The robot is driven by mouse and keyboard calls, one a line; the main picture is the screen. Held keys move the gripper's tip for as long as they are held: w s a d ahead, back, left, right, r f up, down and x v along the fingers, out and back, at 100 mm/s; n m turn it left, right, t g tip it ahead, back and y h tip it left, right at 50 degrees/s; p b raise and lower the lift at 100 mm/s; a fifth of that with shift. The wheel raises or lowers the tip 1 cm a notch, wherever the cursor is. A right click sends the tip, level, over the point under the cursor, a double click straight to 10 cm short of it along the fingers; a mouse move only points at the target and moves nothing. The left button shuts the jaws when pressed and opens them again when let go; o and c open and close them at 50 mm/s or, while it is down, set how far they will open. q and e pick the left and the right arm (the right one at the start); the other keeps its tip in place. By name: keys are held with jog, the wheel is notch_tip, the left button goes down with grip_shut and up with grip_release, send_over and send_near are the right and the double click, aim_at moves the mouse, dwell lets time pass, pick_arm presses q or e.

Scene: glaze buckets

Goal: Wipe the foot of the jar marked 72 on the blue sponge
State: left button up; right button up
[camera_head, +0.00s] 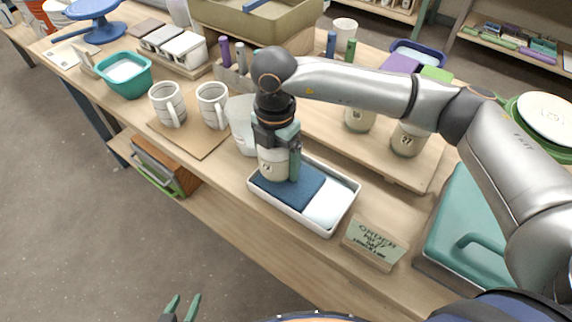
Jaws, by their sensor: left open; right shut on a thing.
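My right gripper (279,164) points down and is shut on a pale jar (270,166). The jar is upright, with a small dark mark on its side too small to read surely. Its foot is at the blue sponge (291,187); I cannot tell whether it presses on it or hovers just above. The sponge lies in the left part of a white tray (318,226), with a pale area to its right. My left gripper (182,306) is open and empty at the bottom edge, away from the table.
Two marked jars (360,119) (407,139) stand on a wooden board behind my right arm. A translucent cup (241,124) stands left of the gripper, with two white mugs (168,104) (212,106) beyond. An order card (375,243) stands right of the tray.

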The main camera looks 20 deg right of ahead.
jog(key=shift+w+r, duration=0.15)
jog(key=shift+a+r+p, duration=0.1)
jog(key=shift+r+p, duration=0.4)
jog(key=shift+r, duration=0.1)
jog(key=shift+r+p, duration=1.8)
jog(key=shift+r, duration=1.05)
